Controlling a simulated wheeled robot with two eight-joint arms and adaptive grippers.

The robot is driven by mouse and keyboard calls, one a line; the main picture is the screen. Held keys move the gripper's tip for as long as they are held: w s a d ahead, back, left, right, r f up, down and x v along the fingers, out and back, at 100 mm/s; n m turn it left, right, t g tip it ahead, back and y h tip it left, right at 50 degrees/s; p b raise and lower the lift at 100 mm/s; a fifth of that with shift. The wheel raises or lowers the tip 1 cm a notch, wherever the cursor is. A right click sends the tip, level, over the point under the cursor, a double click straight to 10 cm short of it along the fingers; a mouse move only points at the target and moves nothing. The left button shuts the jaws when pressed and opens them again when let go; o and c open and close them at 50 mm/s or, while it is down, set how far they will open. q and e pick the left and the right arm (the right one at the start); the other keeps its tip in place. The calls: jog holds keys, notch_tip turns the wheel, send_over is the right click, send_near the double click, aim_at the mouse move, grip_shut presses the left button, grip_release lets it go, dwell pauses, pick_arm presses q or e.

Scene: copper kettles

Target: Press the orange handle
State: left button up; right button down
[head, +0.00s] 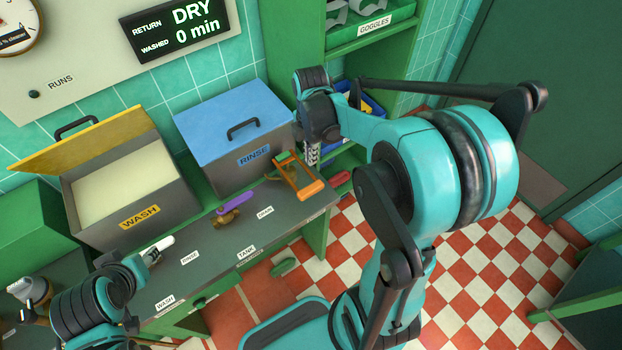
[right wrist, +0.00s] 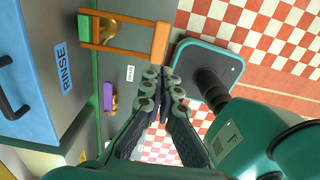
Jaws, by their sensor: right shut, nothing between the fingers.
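The orange handle (head: 306,190) is a frame-like lever with a crossbar, on a brass fitting at the right end of the grey counter, in front of the RINSE tank. In the right wrist view the orange handle (right wrist: 159,44) shows at the top, its crossbar beyond my fingertips. My right gripper (head: 312,156) is shut and empty, pointing down above and just right of the handle's far part. It also shows shut in the right wrist view (right wrist: 164,76), apart from the crossbar in the picture. My left gripper (head: 149,257) is low at left, its fingers unclear.
A purple handle (head: 235,210) and a white handle (head: 159,247) are on the same counter (head: 215,255). The blue-lidded RINSE tank (head: 235,150) is shut; the WASH tank (head: 135,190) stands open. Green shelving is behind my right gripper. Checkered floor lies right of the counter.

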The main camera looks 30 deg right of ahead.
dwell(0.3)
jog(key=b, duration=0.5)
send_near(313, 194)
jog(key=f, duration=0.2)
jog(key=w+f, duration=0.1)
jog(key=f, duration=0.2)
jog(key=shift+w+f, duration=0.2)
jog(key=shift+f, duration=0.05)
jog(key=f+t+b, duration=0.1)
jog(key=f+b, duration=0.3)
jog(key=f+t+b, duration=0.1)
jog(key=f+b, duration=0.1)
jog(key=f, duration=0.1)
jog(key=shift+s+t+b, duration=0.3)
jog(key=shift+b, duration=0.1)
jog(key=shift+w+f, duration=0.1)
jog(key=shift+f, duration=0.15)
jog(key=shift+s, duration=0.2)
